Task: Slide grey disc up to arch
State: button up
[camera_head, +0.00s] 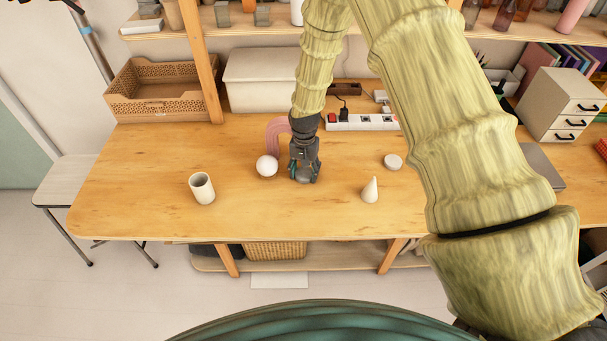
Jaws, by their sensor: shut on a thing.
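My gripper (305,178) points down at the tabletop, just right of and in front of the pink arch (275,130). It is shut on a grey piece (303,174), which appears to be the grey disc; the fingers hide most of it. The arch stands upright, its right side partly hidden behind my gripper. I cannot tell whether the grey piece touches the arch.
A white ball (267,166) sits in front of the arch, left of my gripper. A power strip (360,122) lies behind.

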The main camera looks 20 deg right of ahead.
aim_at(304, 171)
jog(key=shift+w+d, duration=0.1)
jog(key=shift+w, duration=0.4)
jog(key=o, duration=1.2)
jog(key=shift+c, duration=0.2)
jog(key=shift+r, duration=0.1)
notch_tip(304, 171, up, 12)
